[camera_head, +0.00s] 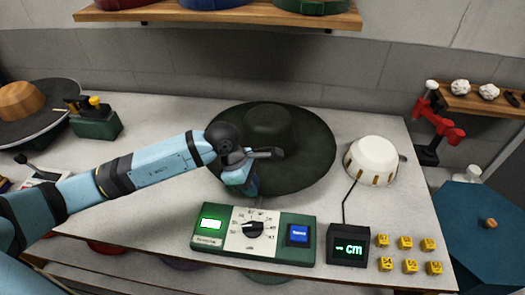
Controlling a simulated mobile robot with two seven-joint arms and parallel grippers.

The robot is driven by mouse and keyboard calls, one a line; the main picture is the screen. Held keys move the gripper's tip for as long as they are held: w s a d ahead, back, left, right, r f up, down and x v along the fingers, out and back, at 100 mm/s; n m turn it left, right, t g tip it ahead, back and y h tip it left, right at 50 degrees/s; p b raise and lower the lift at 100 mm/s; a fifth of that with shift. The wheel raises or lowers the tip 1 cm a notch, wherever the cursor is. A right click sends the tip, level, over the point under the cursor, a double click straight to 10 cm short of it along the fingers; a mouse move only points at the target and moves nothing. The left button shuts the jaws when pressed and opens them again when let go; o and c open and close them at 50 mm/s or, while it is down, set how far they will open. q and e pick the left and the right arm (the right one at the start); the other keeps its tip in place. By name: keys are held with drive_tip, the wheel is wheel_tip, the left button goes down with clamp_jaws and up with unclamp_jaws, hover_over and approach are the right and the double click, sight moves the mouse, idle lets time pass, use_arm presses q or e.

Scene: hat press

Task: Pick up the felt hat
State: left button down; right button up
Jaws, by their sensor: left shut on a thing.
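The dark green felt hat (305,155) lies on the pale worktop in the middle of the view, crown up, with a wide round brim. My left arm comes in from the left and its wrist covers the hat's left side. My left gripper (254,190) is at the near left edge of the brim and is shut on it; the fingertips are partly hidden. I cannot tell whether the brim is lifted off the worktop. My right gripper is not in view.
A green control box (213,242) with a dial stands in front of the hat. A display (348,246) and several yellow cubes (405,242) are to its right. A white dome (371,160) stands right of the hat. A shelf (220,14) with hats hangs above.

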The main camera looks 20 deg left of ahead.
use_arm(q)
drive_tip(key=shift+r, duration=0.1)
wheel_tip(320, 180, up, 20)
drive_tip(key=b, duration=0.1)
drive_tip(key=shift+b, duration=0.3)
idle(1.0)
